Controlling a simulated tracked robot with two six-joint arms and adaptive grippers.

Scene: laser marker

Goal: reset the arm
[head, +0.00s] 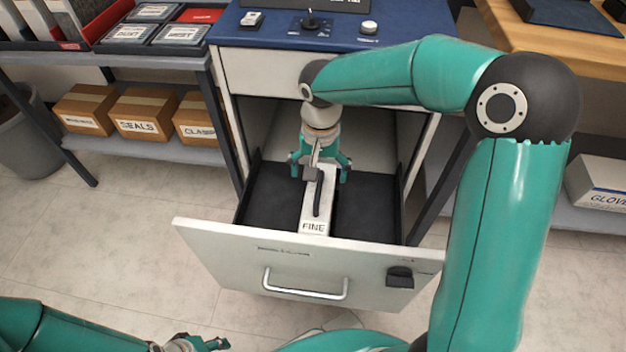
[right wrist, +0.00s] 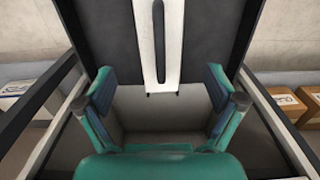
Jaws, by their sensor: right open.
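In the right wrist view the two fingers (right wrist: 160,85) stand wide apart. A white slotted piece labelled FINE (head: 314,226) lies on the dark drawer floor, partly hidden by my right gripper. Its slotted end also shows in the right wrist view (right wrist: 144,45), ahead of the fingers. My left gripper (head: 205,343) is at the bottom edge of the head view, cut off, its jaws unclear.
The open drawer (head: 222,258) has a white front with a handle (head: 303,291) and a black latch (head: 399,277). The blue desktop (head: 260,37) carries a small lever and knob. Shelves with cartons (head: 150,112) stand left. A GLOVES box (head: 598,185) is right.

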